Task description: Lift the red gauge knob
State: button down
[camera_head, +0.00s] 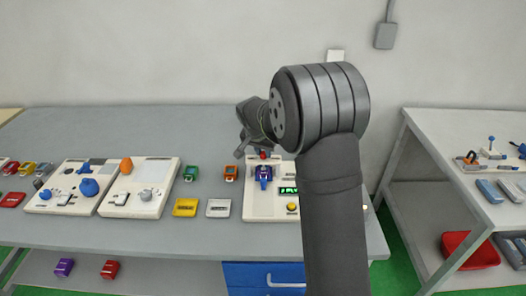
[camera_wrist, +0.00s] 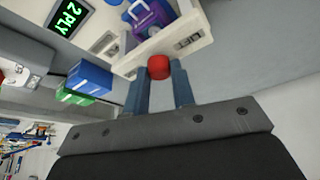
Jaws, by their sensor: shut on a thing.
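The red gauge knob (camera_wrist: 158,67) is a small round red piece between the tips of my gripper (camera_wrist: 160,75) in the wrist view. The two blue-grey fingers stand on either side of it and are shut on it. In the head view the red knob (camera_head: 263,154) shows as a small red spot at the back of the white panel (camera_head: 258,213), below my wrist. My fingers are mostly hidden there. I cannot tell whether the knob touches the panel.
A purple and blue part (camera_head: 263,173) stands close to the knob on the panel, beside a green-lit display (camera_head: 289,190) that reads "2 PLY" in the wrist view. Yellow (camera_head: 186,207) and grey (camera_head: 218,208) trays lie to the left. The table's back left is clear.

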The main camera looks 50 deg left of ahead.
jog(key=shift+r, duration=1.25)
jog(key=c, duration=1.2)
grip_release()
jog(key=v, duration=1.7)
jog(key=shift+r, duration=0.2)
jog(key=shift+f, duration=0.1)
jog(key=x, duration=1.7)
jog(key=shift+f, duration=0.65)
